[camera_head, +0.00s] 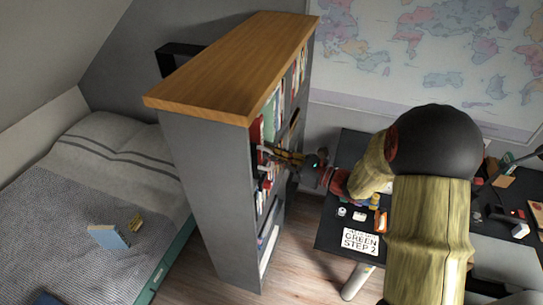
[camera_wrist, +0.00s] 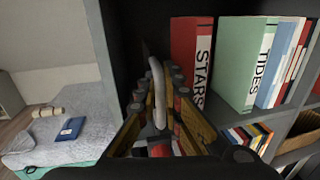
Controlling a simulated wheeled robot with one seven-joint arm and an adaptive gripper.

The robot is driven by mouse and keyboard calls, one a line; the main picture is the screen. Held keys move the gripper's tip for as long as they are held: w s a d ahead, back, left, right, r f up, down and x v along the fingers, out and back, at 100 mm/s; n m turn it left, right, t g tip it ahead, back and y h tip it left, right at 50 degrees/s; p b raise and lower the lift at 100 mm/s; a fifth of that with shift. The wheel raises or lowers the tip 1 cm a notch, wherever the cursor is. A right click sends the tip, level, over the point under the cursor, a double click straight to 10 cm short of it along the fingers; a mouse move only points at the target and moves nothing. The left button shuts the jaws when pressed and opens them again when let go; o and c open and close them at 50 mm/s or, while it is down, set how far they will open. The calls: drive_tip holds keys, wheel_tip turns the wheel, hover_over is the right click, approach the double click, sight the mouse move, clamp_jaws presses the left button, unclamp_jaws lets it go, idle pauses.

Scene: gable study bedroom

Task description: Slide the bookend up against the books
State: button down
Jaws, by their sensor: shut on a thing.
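The bookend (camera_wrist: 158,85) shows in the wrist view as a thin, curved pale-grey edge standing upright between my fingers. My gripper (camera_wrist: 160,105) is shut on it inside a compartment of the grey bookcase. The red book marked STARS (camera_wrist: 188,48) stands just right of the bookend, with a narrow dark gap visible between them higher up. Right of it stand the green book marked TIDES (camera_wrist: 243,60), a blue book (camera_wrist: 276,62) and several thinner books. In the head view my gripper (camera_head: 268,153) reaches into the bookcase beside the red book (camera_head: 257,132); the bookend is not clear there.
The grey bookcase (camera_head: 205,190) has a wooden top (camera_head: 245,55); its left side panel (camera_wrist: 115,50) is close to my gripper. More books (camera_wrist: 245,134) fill a lower compartment. A bed (camera_head: 60,205) lies left and a dark desk (camera_head: 335,225) with small items lies right.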

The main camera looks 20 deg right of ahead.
drive_tip(key=w+d, duration=1.2)
drive_tip(key=w, duration=0.4)
drive_tip(key=shift+w, duration=0.2)
drive_tip(key=c, duration=2)
unclamp_jaws()
drive_tip(key=shift+o, duration=0.2)
drive_tip(key=v, duration=1.2)
